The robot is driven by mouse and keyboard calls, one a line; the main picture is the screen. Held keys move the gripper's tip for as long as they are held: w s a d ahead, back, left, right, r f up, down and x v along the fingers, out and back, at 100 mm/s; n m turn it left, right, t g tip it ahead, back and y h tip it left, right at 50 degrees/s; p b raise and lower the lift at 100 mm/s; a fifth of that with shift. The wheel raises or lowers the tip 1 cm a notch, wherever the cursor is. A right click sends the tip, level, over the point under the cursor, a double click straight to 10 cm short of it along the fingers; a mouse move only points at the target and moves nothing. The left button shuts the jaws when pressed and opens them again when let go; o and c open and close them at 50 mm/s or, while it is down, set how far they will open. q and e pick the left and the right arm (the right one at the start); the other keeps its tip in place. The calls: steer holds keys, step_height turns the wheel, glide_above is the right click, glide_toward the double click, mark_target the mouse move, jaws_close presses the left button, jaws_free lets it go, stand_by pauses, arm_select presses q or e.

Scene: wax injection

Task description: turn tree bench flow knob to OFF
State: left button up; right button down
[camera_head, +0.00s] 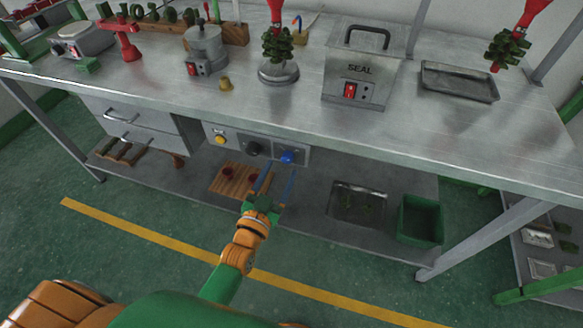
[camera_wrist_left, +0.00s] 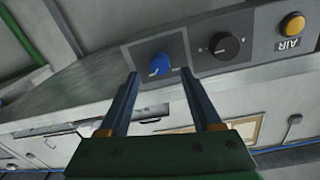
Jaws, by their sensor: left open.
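A grey control panel (camera_head: 232,135) sits under the front edge of the bench. It carries a black knob (camera_head: 254,148) and a blue knob (camera_head: 287,157), which also show in the left wrist view, the black one (camera_wrist_left: 223,46) and the blue one (camera_wrist_left: 160,65). Their labels are too small to read, so I cannot tell which is the flow knob. My left gripper (camera_head: 278,178) is open and empty in front of the panel. In the wrist view the blue knob appears between its fingertips (camera_wrist_left: 159,75), seemingly beyond them. My right gripper is not in view.
A yellow button (camera_head: 220,139) marked AIR is on the same panel. The metal bench top (camera_head: 440,150) overhangs it. Below, the lower shelf (camera_head: 300,215) holds a wooden board (camera_head: 232,186), a metal tray (camera_head: 357,204) and a green bin (camera_head: 420,220). Drawers (camera_head: 150,130) are at left.

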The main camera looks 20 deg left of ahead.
mark_target(287, 158)
arm_select(q)
steer(key=w, duration=0.2)
steer(key=shift+w+d+f, duration=0.1)
steer(key=shift+w, duration=0.2)
jaws_close()
steer(key=shift+n, duration=0.4)
steer(key=n, duration=0.7)
steer(key=shift+n, duration=0.4)
steer(key=n, duration=0.4)
steer(key=shift+f+n+y, duration=0.1)
steer(key=shift+n+y, duration=0.2)
steer(key=shift+n, duration=0.1)
steer(key=n+b, duration=0.1)
steer(key=n, duration=0.3)
steer(key=shift+n+t, duration=0.3)
steer(key=shift+n, duration=0.4)
